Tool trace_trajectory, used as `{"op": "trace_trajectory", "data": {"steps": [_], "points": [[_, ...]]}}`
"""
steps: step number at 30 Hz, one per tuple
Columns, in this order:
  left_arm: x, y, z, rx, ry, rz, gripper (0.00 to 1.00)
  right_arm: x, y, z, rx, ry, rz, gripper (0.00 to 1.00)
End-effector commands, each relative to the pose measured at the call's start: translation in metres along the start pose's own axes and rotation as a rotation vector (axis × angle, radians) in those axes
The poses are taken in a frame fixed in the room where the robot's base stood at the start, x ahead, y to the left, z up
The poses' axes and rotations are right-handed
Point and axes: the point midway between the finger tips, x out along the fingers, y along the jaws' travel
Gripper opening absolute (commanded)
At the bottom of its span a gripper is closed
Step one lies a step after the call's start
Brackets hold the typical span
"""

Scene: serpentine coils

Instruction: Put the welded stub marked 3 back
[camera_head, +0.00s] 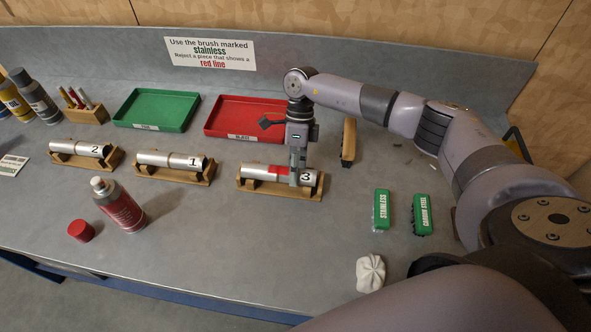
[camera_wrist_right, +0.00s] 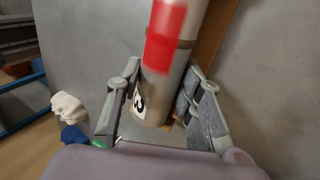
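The welded stub marked 3 (camera_head: 266,172) is a silver cylinder with a red patch around its middle. It lies level on a wooden cradle (camera_head: 262,190), the rightmost of three. My right gripper (camera_head: 296,178) points down over the stub's right part, beside the 3. In the right wrist view, the stub (camera_wrist_right: 158,85) lies between the two fingers (camera_wrist_right: 160,78), one on each side. Whether both pads touch it is not clear. My left gripper is not in view.
Stubs 1 (camera_head: 172,160) and 2 (camera_head: 80,149) lie on cradles to the left. A green tray (camera_head: 157,124) and a red reject tray (camera_head: 222,119) stand behind. A spray can (camera_head: 120,207), red cap (camera_head: 81,230), two green brushes (camera_head: 381,210) and a white cloth (camera_head: 370,273) are in front.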

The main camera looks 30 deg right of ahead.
Motion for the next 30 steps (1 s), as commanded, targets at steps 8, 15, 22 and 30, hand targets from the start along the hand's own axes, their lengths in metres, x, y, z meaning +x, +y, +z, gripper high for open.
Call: {"op": "trace_trajectory", "data": {"steps": [8, 15, 22, 30], "points": [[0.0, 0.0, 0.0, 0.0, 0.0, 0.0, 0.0, 0.0, 0.0, 0.0, 0.0, 0.001, 0.001, 0.53], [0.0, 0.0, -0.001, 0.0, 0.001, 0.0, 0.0, 0.0, 0.0, 0.0, 0.0, 0.001, 0.001, 0.54], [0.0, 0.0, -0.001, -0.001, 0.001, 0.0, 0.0, -0.004, -0.002, 0.001, 0.001, -0.002, -0.002, 0.54], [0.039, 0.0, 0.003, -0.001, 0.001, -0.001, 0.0, -0.057, -0.007, -0.002, 0.0, -0.005, -0.005, 0.54]]}}
